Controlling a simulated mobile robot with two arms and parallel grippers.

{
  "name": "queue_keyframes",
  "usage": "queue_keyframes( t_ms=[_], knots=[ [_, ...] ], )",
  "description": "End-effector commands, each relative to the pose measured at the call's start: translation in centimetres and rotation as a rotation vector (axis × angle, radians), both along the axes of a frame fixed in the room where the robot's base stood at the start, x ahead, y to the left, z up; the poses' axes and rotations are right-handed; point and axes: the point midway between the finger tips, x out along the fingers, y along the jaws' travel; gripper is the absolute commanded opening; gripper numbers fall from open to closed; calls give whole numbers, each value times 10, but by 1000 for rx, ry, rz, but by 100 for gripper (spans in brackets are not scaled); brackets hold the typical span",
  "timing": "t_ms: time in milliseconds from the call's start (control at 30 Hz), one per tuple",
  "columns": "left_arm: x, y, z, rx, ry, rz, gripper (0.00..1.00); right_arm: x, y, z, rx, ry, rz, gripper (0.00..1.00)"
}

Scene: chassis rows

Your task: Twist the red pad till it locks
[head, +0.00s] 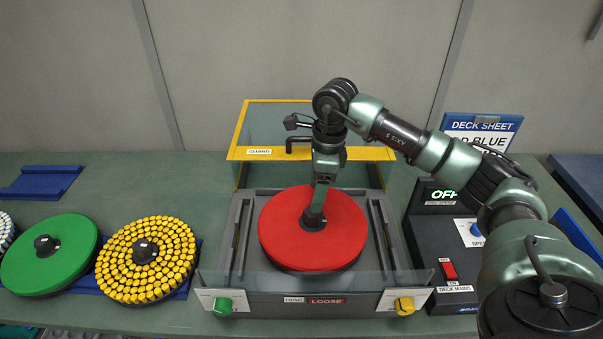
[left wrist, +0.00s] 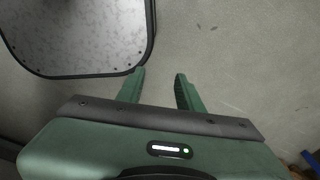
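The red pad (head: 280,235) lies flat on the deck machine at the middle of the head view. Below it, the front plate shows a red "LOOSE" label (head: 326,301). My right gripper (head: 314,213) points down at the pad's black centre hub (head: 313,223), with its fingertips at the hub. The fingers are seen nearly edge-on and hide the hub's knob, so their grip on it is unclear. My left gripper (left wrist: 160,72) shows only in the left wrist view, its two fingers apart with nothing between them.
A yellow-edged guard (head: 240,154) stands raised behind the pad. A green knob (head: 223,306) and a yellow knob (head: 404,306) flank the front. The control box at right has an "OFF" display (head: 443,195) and red switch (head: 449,270). Green (head: 70,260) and yellow (head: 170,245) pads lie left.

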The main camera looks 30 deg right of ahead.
Motion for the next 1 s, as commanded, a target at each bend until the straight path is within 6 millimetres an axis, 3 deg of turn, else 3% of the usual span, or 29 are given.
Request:
queue_keyframes(
  t_ms=[100,167,400,500,633,833,1000],
  knots=[
    [10,0,3,-1,-12,0,36,0,0,-3,1,3,0,64],
    [7,0,5,0,-8,0,36,0,1,-8,1,4,-1,64],
    [-36,2,17,4,51,1,36,1,6,-42,3,5,1,64],
    [-44,2,22,4,62,1,36,2,7,-57,2,3,0,64],
    [-38,2,26,4,53,0,36,3,8,-70,2,1,0,64],
    [-7,0,28,0,9,0,36,4,9,-78,2,0,1,64],
    [-7,-1,28,-1,9,0,36,4,9,-78,2,0,1,64]
  ],
)
